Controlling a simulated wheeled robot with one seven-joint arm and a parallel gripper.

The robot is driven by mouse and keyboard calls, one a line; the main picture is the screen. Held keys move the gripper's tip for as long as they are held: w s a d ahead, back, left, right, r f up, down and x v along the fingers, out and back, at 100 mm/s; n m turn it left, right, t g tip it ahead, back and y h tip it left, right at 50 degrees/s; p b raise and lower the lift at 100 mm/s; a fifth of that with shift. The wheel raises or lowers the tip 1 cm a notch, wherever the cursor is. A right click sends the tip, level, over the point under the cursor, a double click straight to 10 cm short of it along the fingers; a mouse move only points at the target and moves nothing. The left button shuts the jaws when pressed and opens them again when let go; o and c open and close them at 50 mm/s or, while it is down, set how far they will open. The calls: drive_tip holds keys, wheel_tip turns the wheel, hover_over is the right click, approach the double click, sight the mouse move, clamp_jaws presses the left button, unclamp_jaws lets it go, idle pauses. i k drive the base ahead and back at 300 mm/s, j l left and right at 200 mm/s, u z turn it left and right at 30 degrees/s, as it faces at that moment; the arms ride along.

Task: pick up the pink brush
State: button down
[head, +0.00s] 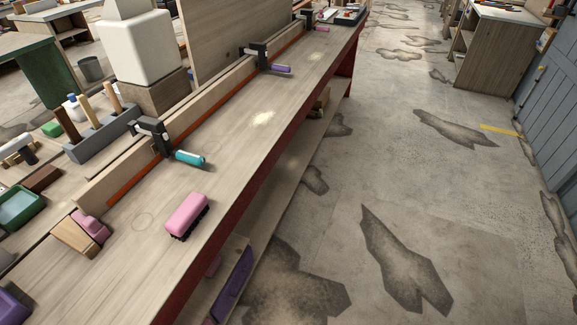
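The pink brush (187,214) lies on the wooden workbench (235,135), close to the bench's right edge. Its pink back faces up and its dark bristles face down, showing along its lower right side. Nothing touches it. My gripper is not in the head view.
A clamp (152,135) with a teal handle (190,158) stands behind the brush, and a clamp with a purple handle (280,69) stands farther along. A pink-and-wood item (90,226) lies to the left. Stained concrete floor (400,180) is open to the right.

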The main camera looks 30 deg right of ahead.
sight(183, 218)
drive_tip(key=i+l, duration=0.1)
drive_tip(key=i, duration=0.8)
